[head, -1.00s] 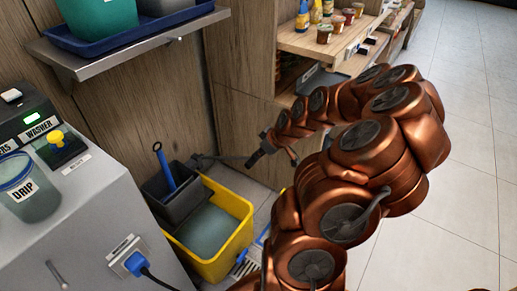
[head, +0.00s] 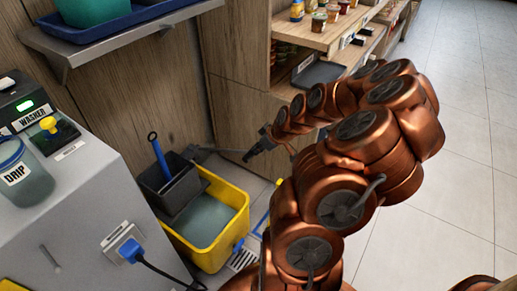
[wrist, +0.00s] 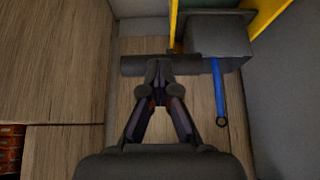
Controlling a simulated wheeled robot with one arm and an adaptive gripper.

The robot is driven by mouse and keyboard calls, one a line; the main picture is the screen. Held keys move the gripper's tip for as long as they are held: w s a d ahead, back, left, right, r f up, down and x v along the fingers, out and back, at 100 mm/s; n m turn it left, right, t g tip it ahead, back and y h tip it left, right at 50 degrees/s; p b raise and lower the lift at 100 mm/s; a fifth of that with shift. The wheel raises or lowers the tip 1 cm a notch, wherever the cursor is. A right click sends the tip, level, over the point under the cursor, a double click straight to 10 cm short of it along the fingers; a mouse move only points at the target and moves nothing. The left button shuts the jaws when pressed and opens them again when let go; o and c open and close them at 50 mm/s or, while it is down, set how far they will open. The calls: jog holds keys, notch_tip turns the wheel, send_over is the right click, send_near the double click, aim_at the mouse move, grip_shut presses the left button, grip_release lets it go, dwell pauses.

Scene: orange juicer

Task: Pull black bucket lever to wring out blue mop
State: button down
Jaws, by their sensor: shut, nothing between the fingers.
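The yellow mop bucket (head: 238,222) stands on the floor beside the grey machine and holds grey-blue water. Its black wringer (head: 176,184) sits on the bucket's left side. The blue mop handle (head: 159,152) rises from the wringer and also shows in the wrist view (wrist: 219,90). The black lever (head: 205,151) reaches right from behind the wringer towards my gripper (head: 247,158). In the wrist view, a dark bar (wrist: 135,66), likely the lever, crosses just past my shut, empty gripper (wrist: 159,88). I cannot tell whether they touch.
The grey washer machine (head: 85,225) stands left, with a blue plug and black cable low on its side. A metal shelf (head: 130,35) hangs above the bucket. Wooden shelves (head: 330,38) with jars stand behind my arm. The tiled floor (head: 440,210) on the right is clear.

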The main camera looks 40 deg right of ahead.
jog(key=shift+s+a+f, duration=0.1)
jog(key=shift+a+f, duration=0.15)
jog(key=shift+f, duration=0.2)
jog(key=p+v, duration=0.2)
jog(key=v, duration=1.1)
jog(key=shift+d+r, duration=0.25)
jog(key=shift+r, duration=0.3)
